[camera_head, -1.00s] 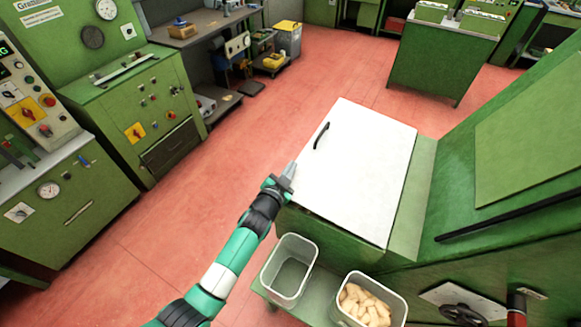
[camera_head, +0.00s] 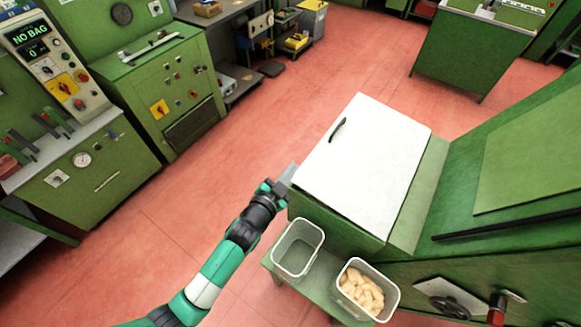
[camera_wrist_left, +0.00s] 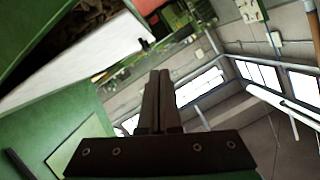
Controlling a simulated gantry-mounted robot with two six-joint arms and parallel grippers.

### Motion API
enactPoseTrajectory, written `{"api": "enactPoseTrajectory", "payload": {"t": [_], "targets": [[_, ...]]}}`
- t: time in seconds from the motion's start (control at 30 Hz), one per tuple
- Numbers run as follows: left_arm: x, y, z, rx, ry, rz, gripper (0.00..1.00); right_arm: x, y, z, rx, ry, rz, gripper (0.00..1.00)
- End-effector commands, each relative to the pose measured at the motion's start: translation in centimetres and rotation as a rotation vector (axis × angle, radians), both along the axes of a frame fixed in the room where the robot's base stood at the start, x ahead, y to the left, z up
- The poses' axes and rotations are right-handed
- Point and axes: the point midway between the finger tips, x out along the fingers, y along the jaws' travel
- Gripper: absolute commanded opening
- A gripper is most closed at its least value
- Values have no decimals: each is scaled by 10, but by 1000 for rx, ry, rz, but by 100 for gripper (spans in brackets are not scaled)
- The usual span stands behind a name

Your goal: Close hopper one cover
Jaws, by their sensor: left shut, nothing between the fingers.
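In the left wrist view, the shut fingers (camera_wrist_left: 157,100) point away from the camera. A white panel (camera_wrist_left: 85,45), seemingly the cover, shows at upper left, with a dark brown area beside it. My right gripper is not in view.
An empty bin (camera_head: 299,269) and a bin of corks (camera_head: 346,306) stand on a low green shelf in front of the hopper. A green machine wall (camera_head: 475,220) rises to the right. Open red floor (camera_head: 215,185) lies to the left. A control panel reading "NO BAG" (camera_head: 33,40) stands at far left.

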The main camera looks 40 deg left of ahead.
Motion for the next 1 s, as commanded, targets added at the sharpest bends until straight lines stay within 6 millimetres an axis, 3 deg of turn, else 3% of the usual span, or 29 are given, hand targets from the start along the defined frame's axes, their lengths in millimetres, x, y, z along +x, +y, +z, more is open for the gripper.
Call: {"api": "enactPoseTrajectory", "payload": {"t": [0.17,0.27,0.4,0.5,0.7,0.83,0.87,1.0], "targets": [[1,-1,2,87,14,-21,0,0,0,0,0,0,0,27],[-1,15,17,408,48,-7,0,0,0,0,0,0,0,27],[-7,37,43,1018,167,52,0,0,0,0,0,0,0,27],[-12,41,62,1483,290,92,0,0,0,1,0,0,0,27],[-14,22,90,2386,590,136,0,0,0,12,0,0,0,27],[-11,0,91,2956,808,136,0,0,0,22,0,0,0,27],[-10,-5,90,-2961,-826,-128,0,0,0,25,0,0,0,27],[-7,-25,71,-2335,-702,-65,0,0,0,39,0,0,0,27]]}}
